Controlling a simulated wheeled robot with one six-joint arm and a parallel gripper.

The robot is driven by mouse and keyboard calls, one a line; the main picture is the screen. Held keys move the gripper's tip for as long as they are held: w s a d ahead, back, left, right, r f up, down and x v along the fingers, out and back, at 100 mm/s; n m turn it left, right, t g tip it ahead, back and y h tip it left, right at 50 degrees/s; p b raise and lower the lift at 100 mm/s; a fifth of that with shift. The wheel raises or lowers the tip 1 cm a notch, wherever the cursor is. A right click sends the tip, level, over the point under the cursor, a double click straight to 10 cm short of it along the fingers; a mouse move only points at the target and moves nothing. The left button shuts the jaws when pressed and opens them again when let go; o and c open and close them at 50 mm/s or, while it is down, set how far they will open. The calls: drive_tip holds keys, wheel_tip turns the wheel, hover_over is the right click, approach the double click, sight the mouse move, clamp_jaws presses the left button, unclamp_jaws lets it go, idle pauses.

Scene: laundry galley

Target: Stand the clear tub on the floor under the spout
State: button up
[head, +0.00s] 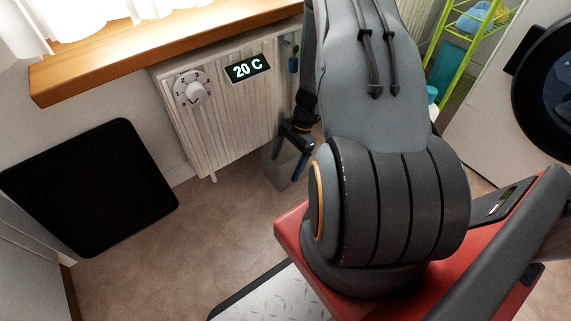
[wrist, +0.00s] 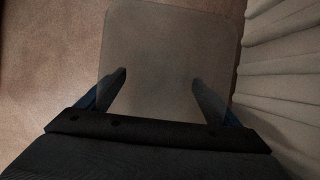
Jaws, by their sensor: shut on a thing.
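The clear tub (head: 276,172) is a see-through, greyish box low beside the radiator's right end. It also shows in the wrist view (wrist: 170,35), seen from above with rounded corners. My gripper (head: 298,165) is shut on it, with blue fingers at the tub; the fingers also show in the wrist view (wrist: 160,80). The tub looks upright, at or just above the floor; I cannot tell if its base touches. A small fitting with a blue part (head: 292,62), possibly the spout, is on the radiator's right end, above the tub. My arm hides the area to its right.
A white ribbed radiator (head: 222,115) with a dial (head: 193,89) and a "20 C" display (head: 247,68) hangs under a wooden sill (head: 160,52). A black panel (head: 90,185) leans at left. A green rack (head: 470,50) and round-doored machine (head: 550,85) stand right. Brown floor (head: 150,265) is clear.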

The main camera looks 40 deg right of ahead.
drive_tip(key=shift+f, duration=0.1)
drive_tip(key=o, duration=0.9)
drive_tip(key=shift+c, duration=0.2)
drive_tip(key=p+v, duration=0.6)
drive_tip(key=v, duration=0.6)
drive_tip(key=shift+s+r+p, duration=0.1)
drive_tip(key=shift+r+p, duration=0.15)
drive_tip(key=shift+p, duration=0.05)
